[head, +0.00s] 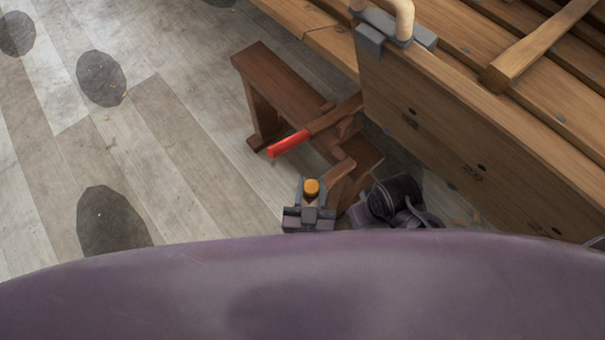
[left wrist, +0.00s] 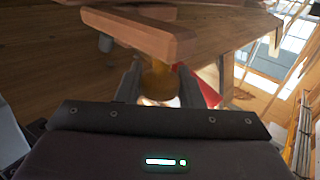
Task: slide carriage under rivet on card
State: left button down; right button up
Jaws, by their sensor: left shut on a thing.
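My left gripper (head: 311,195) is shut on an orange knob (head: 312,186) low in the middle of the head view. In the left wrist view its fingers (left wrist: 158,88) close on both sides of the amber knob (left wrist: 158,80). The knob is beside a wooden arm (head: 341,174) of a dark wooden stand (head: 285,85), which I take to be the carriage. A red bar (head: 288,143) sticks out from it to the left. I cannot make out the rivet or card.
A grey clamp (head: 370,40) with a pale handle sits on the hull's top edge. Dark marks (head: 410,118) run along the hull side. The grey plank floor (head: 190,170) left of the stand is free, with dark round patches.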

dwell(0.3)
pick_arm(q)
jog(key=c, duration=1)
grip_release()
jog(key=shift+c, duration=0.2)
jog(key=s, duration=0.4)
jog(key=s+a, duration=0.1)
jog(key=s, duration=0.1)
jog(key=shift+s, duration=0.9)
pick_arm(e)
jog(key=shift+s+d+f, duration=0.15)
pick_arm(q)
jog(key=shift+a, duration=0.1)
